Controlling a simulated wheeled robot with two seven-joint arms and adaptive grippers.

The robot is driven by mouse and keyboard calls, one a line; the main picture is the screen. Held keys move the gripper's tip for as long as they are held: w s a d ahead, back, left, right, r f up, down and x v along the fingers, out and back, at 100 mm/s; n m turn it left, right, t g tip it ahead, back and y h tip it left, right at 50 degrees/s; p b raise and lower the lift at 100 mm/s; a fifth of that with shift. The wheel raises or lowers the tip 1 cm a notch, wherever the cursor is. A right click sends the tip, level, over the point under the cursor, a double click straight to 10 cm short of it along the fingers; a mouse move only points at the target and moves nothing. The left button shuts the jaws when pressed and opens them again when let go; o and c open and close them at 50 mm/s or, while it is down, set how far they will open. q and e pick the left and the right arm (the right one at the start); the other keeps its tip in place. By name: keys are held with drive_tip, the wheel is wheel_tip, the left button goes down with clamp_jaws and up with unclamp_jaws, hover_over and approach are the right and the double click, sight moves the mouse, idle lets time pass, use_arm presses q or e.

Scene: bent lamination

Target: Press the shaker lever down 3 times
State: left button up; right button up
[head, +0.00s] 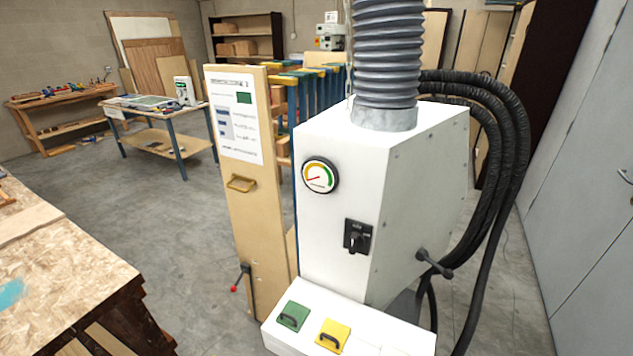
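A white machine cabinet (335,235) stands in the middle right of the head view. A black lever (433,263) sticks out from its right side and slopes down to the right. A second, thin lever with a red knob (239,279) is at the lower part of the wooden panel (255,220) to the cabinet's left. No label shows which is the shaker lever. Neither of my grippers is in view.
The cabinet carries a gauge (320,175), a black switch (357,237) and a grey hose (388,60). Black hoses (510,150) loop at right. A workbench (70,275) fills the lower left.

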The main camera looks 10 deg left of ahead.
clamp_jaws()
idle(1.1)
